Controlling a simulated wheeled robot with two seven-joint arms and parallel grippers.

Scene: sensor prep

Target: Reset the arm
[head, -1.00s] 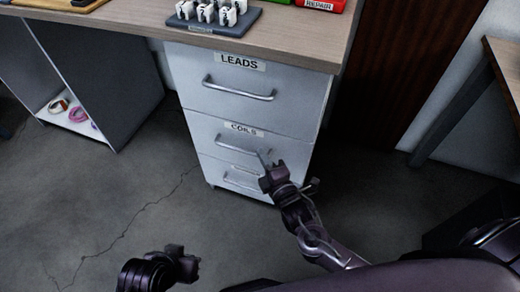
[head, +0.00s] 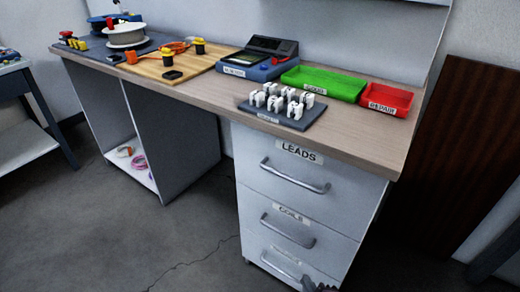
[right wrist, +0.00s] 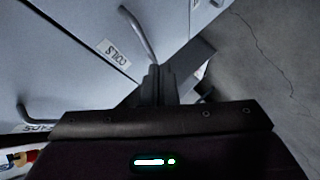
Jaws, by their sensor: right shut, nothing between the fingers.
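My right gripper (head: 318,286) shows at the bottom edge of the head view, in front of the lowest drawer. In the right wrist view its fingers (right wrist: 158,75) are together and empty, close to the drawer fronts. The white drawer cabinet has a LEADS drawer (head: 270,200), a COILS drawer (head: 262,238) and a lowest drawer (head: 295,262) with a label too small to read. All three look closed. The COILS label (right wrist: 115,53) also shows in the right wrist view. My left gripper is out of view.
The workbench (head: 360,140) carries a grey tray (head: 290,122) of white pieces, a green bin (head: 325,83), a red bin (head: 387,98), a blue-grey device (head: 258,62) and a wooden board (head: 150,66). Open floor (head: 110,225) lies at left.

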